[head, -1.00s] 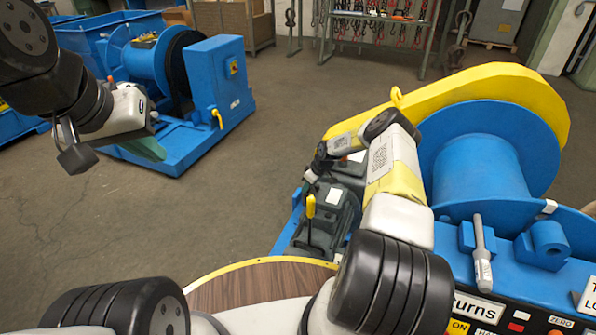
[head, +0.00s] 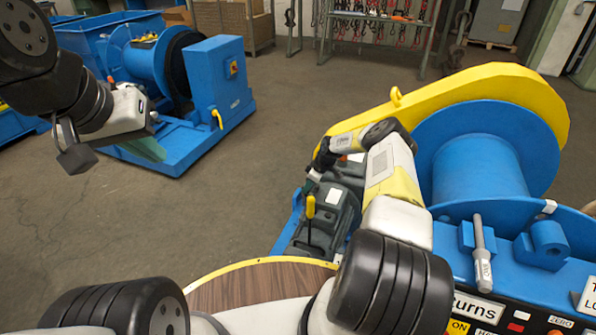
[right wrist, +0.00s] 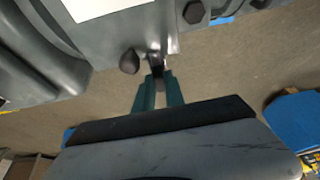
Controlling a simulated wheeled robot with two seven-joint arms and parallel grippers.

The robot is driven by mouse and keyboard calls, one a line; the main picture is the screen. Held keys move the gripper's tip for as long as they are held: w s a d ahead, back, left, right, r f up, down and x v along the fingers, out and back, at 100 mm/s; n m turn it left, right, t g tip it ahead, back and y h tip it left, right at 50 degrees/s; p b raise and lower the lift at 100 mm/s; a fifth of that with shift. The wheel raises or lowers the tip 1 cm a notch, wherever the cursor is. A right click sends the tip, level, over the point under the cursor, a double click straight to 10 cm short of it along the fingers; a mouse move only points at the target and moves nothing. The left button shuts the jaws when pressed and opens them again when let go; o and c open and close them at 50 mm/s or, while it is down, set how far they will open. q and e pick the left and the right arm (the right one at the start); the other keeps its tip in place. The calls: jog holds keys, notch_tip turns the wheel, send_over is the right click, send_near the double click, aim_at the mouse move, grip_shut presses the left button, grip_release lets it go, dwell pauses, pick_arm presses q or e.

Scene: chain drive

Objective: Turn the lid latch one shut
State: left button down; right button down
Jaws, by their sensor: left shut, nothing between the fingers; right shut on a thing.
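In the right wrist view, my right gripper (right wrist: 156,88) has its green fingers shut on a small dark latch piece (right wrist: 156,62) at the edge of a grey housing (right wrist: 120,35). The fingers hide part of it, and I cannot tell its exact angle. In the head view my right gripper (head: 310,184) reaches down at the grey-green motor unit (head: 335,215), beside the yellow chain guard (head: 490,82); the latch is too small to make out there. My left gripper (head: 150,150) is shut and empty, raised at the left, away from the machine.
A yellow-handled lever (head: 311,207) stands close to my right gripper. A blue drum (head: 475,170) and control panel (head: 480,308) lie to the right. A dark round knob (right wrist: 129,61) sits beside the latch. Open floor (head: 230,150) lies left of the machine.

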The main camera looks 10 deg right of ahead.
aim_at(313, 195)
jog(key=c, duration=1.7)
grip_release()
jog(key=shift+d, duration=0.1)
jog(key=v, duration=0.7)
jog(key=shift+s+d+r, duration=0.1)
jog(key=shift+d+r, duration=0.05)
jog(key=shift+r, duration=0.2)
